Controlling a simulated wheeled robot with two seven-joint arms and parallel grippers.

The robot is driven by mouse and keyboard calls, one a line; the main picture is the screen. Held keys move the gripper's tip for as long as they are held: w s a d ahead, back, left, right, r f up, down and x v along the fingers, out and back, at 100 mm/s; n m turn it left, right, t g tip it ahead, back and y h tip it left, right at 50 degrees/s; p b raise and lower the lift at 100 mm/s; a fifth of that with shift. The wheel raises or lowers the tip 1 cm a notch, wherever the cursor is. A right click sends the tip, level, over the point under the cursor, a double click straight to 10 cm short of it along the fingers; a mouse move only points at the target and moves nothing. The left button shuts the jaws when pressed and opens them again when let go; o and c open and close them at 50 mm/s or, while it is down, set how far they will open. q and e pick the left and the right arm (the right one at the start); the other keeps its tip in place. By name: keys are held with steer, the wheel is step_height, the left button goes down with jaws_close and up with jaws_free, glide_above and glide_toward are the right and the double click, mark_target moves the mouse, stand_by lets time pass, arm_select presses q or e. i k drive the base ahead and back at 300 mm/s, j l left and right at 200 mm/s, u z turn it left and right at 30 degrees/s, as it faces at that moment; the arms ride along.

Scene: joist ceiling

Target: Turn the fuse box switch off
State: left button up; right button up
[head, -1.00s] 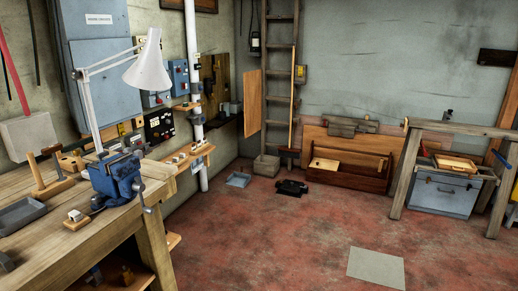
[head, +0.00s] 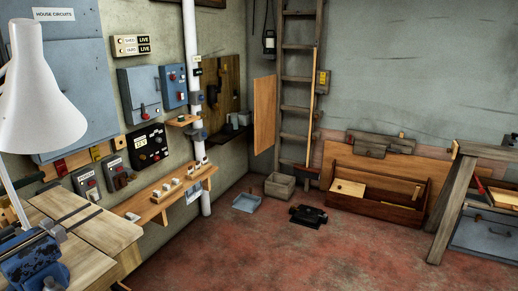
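Several switch boxes hang on the left wall, and I cannot tell for sure which one is the fuse box. A grey box (head: 139,88) has a small red-tipped lever near its lower edge. A blue box (head: 173,87) with a red part is to its right. A black panel (head: 148,146) with dials and a small display is below. Two small grey switch boxes (head: 87,182) (head: 115,170) are lower left. A label plate (head: 131,45) above reads SHED LIVE and YARD LIVE. A large grey cabinet (head: 62,60) is marked HOUSE CIRCUITS. Neither gripper is in view.
A wooden shelf (head: 160,199) with small blocks juts out below the panels. A white lamp (head: 38,100), workbench (head: 95,226) and blue vise (head: 35,264) stand at front left. A blue tray (head: 246,203) and black object (head: 308,216) lie on the floor, which is otherwise clear in the middle.

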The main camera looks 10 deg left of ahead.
mark_target(146, 117)
steer(key=i+l+u, duration=0.15)
steer(key=i+u, duration=0.3)
steer(key=i+l+u, duration=0.9)
steer(key=i+l, duration=1.95)
steer(key=i, duration=0.15)
